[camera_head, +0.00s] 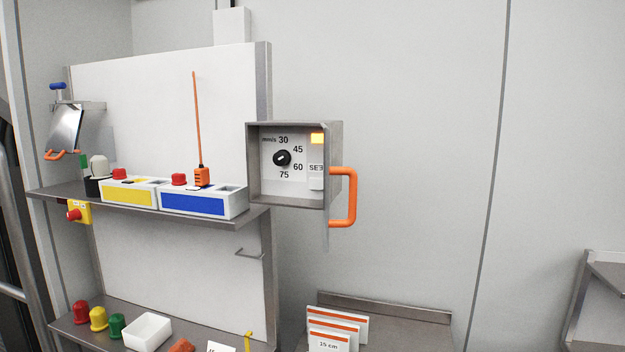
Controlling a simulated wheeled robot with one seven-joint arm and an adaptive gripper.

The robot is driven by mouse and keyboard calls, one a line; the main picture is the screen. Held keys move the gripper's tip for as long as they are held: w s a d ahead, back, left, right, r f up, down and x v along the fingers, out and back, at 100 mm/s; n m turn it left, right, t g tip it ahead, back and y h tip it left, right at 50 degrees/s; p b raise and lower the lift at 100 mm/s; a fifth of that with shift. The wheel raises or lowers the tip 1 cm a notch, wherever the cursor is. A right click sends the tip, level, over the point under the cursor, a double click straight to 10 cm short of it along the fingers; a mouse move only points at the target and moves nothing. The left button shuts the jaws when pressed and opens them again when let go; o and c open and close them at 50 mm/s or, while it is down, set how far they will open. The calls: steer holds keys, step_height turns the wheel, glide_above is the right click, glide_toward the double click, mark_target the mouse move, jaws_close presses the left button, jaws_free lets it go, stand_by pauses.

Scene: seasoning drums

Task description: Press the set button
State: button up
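A grey metal control box (250,180) is fixed at the right edge of the white panel, and its front shows an open recess. Inside is a white faceplate with a black knob (282,158) and the numbers 30, 45, 60 and 75 around it. The set button (316,169) is a small white piece on the right of the faceplate, its lettering partly cut off by the box's right side. My gripper is not in view.
An orange handle (352,197) sticks out at the box's right side. A shelf (150,207) to the left holds a yellow-fronted bin (128,193), a blue-fronted bin (193,204) and an orange radio-like item (202,177). Cards (338,325) stand below. The wall to the right is clear.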

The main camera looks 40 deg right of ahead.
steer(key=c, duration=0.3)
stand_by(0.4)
